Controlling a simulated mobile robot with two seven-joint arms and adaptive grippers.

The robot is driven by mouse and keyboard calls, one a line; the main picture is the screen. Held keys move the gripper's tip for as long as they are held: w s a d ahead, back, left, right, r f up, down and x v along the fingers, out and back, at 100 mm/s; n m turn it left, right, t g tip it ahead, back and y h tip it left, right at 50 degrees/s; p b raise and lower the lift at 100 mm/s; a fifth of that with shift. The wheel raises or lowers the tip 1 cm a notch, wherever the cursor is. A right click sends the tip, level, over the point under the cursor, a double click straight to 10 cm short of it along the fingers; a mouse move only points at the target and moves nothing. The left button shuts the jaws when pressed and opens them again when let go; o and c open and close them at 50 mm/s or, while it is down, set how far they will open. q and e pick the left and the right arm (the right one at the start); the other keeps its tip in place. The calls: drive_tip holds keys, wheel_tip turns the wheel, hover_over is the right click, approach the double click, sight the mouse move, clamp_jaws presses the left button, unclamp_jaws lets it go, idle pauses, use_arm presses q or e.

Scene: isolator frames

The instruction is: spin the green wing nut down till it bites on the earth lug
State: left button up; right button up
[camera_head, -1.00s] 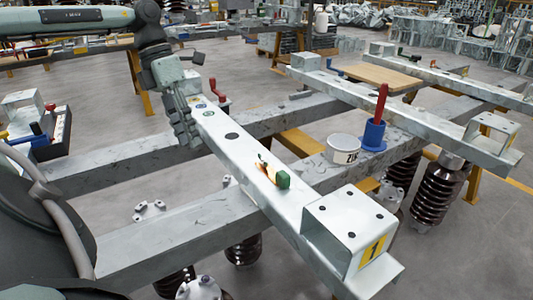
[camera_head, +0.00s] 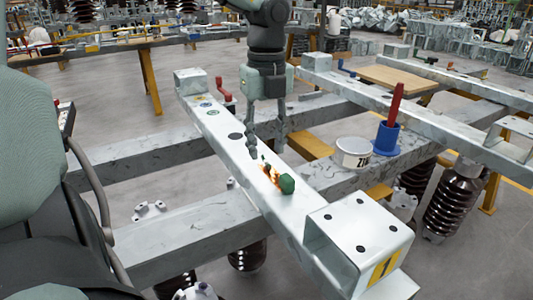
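The green wing nut (camera_head: 287,184) sits on top of the long pale steel beam (camera_head: 230,150). The copper-coloured earth lug (camera_head: 270,173) lies right beside it on its upper left, with a small dark green piece at its far end. I cannot tell how far down the nut sits or whether it touches the lug. My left gripper (camera_head: 266,150) points down over the beam, just beyond the lug and nut. Its two fingers are apart with nothing between them. My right gripper is not in view.
A box end with a yellow label (camera_head: 384,267) closes the beam's near end. A red-handled clamp (camera_head: 224,90) stands at its far end. A white tub (camera_head: 353,153) and a blue holder with a red handle (camera_head: 388,137) stand on the cross beam to the right.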

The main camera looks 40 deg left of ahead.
sight(266, 163)
use_arm(q)
drive_tip(key=shift+f, duration=1.45)
clamp_jaws()
